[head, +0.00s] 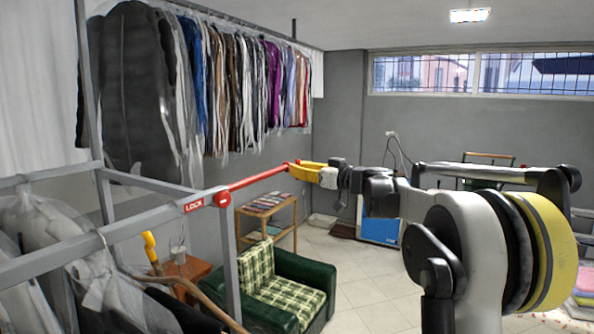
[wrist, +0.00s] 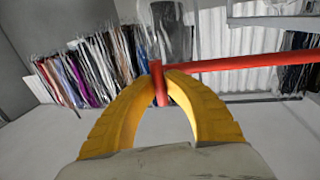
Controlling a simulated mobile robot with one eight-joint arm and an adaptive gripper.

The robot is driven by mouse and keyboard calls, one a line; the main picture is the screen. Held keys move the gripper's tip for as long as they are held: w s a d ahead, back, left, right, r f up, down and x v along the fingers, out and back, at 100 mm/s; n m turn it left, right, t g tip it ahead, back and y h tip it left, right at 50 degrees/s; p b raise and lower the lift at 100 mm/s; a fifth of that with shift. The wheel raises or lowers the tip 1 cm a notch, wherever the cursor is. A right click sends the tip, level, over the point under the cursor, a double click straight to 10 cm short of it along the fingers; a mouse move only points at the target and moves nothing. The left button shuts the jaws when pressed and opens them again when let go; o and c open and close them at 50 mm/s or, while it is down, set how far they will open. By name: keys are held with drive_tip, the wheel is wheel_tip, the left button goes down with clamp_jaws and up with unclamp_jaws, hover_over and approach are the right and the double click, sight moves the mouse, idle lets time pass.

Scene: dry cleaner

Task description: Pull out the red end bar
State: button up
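The red end bar (head: 258,179) reaches out from a grey rail of the rack, beside a red "LOCK" label (head: 194,205). Its near end is a round red hub (head: 222,199) on the rail. My gripper (head: 297,167) has yellow fingers at the bar's free end. In the wrist view the fingertips of my gripper (wrist: 161,74) close on a short red piece at the end of the bar (wrist: 240,62), which runs off to the right. The exact finger contact is partly hidden.
Bagged garments (head: 250,85) hang on a rail behind. More bagged clothes (head: 90,270) hang at the lower left. A green armchair (head: 315,268), a small wooden shelf (head: 293,205) and a red-brown side table (head: 195,270) stand below. Tiled floor (head: 375,290) is open right of the armchair.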

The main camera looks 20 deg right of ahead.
drive_tip(key=o, duration=0.4)
drive_tip(key=shift+s, duration=0.1)
drive_tip(key=v, duration=1.2)
drive_tip(key=shift+r, duration=0.1)
